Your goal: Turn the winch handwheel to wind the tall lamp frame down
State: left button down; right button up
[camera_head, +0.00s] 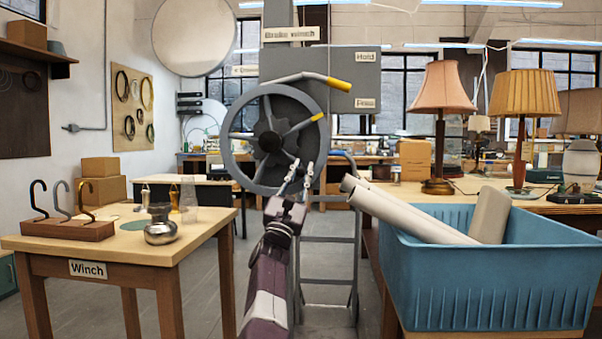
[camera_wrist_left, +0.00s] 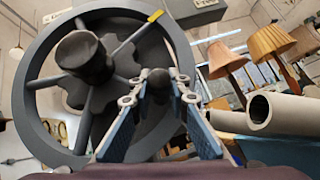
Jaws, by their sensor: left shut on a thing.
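The grey spoked winch handwheel (camera_head: 228,137) stands upright on the post under the "Brake winch" sign (camera_head: 290,34). One spoke has a yellow end, pointing up and right. My left gripper (camera_head: 302,168) is at the lower right of the wheel. In the left wrist view my left gripper (camera_wrist_left: 157,92) is shut on a dark rounded knob (camera_wrist_left: 157,78) at the wheel (camera_wrist_left: 32,92), right of its hub. A grey lever with a yellow grip (camera_head: 338,84) sits above the wheel, between the "Hold" and "Free" labels. I cannot pick out the tall lamp frame. My right gripper is not in view.
A wooden table (camera_head: 120,240) labelled "Winch" at left carries a hook rack (camera_head: 68,229) and a metal pot (camera_head: 160,226). A blue crate (camera_head: 480,290) with pale tubes (camera_head: 400,213) stands at right. Shaded lamps (camera_head: 441,95) stand behind it. Floor shows left of my arm.

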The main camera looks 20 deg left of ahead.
pick_arm(q)
jog(key=c, duration=2.1)
grip_release()
jog(key=shift+d, duration=0.3)
jog(key=shift+o, duration=1.4)
jog(key=shift+d, duration=0.1)
jog(key=shift+a, duration=0.2)
jog(key=shift+s+f, duration=0.25)
jog(key=shift+f, duration=0.1)
jog(key=v, duration=1.1)
jog(key=shift+s, duration=0.15)
